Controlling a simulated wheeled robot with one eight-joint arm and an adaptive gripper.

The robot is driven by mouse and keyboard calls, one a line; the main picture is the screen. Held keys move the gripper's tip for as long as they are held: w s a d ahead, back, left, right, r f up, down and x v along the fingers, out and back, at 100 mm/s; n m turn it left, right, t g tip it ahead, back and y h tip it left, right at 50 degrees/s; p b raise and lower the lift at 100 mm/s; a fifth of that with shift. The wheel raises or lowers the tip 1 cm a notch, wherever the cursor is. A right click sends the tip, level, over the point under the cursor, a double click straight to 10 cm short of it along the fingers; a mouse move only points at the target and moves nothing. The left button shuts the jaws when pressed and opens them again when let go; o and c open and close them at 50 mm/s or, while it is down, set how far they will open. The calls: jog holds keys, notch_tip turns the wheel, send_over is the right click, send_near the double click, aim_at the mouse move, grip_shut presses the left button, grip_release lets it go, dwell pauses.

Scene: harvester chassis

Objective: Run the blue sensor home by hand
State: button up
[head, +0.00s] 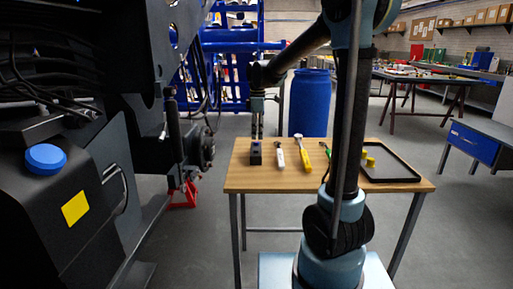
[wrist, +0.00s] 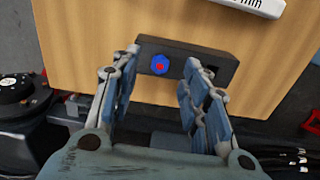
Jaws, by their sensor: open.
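A small blue hexagonal piece with a red centre, which looks like the blue sensor (wrist: 160,65), sits in the left part of a black block (wrist: 203,52) on the wooden table. The block also shows on the table in the head view (head: 255,158); the blue piece cannot be made out there. My gripper (wrist: 163,57) is open, its two fingers on either side of the blue piece, with nothing held. In the head view my gripper (head: 257,133) points down above the block. Whether the fingertips touch the block cannot be told.
The table (head: 240,178) also holds a white-handled tool (head: 280,157), a yellow-handled tool (head: 304,158) and a black tray (head: 395,177) with yellow pieces. The dark chassis (head: 130,120) with a blue round cap (head: 46,158) stands left. A blue barrel (head: 309,105) stands behind.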

aim_at(258, 142)
jog(key=shift+f, duration=2.1)
jog(key=shift+c, duration=0.2)
jog(key=shift+s, duration=0.15)
jog(key=c, duration=0.6)
grip_shut()
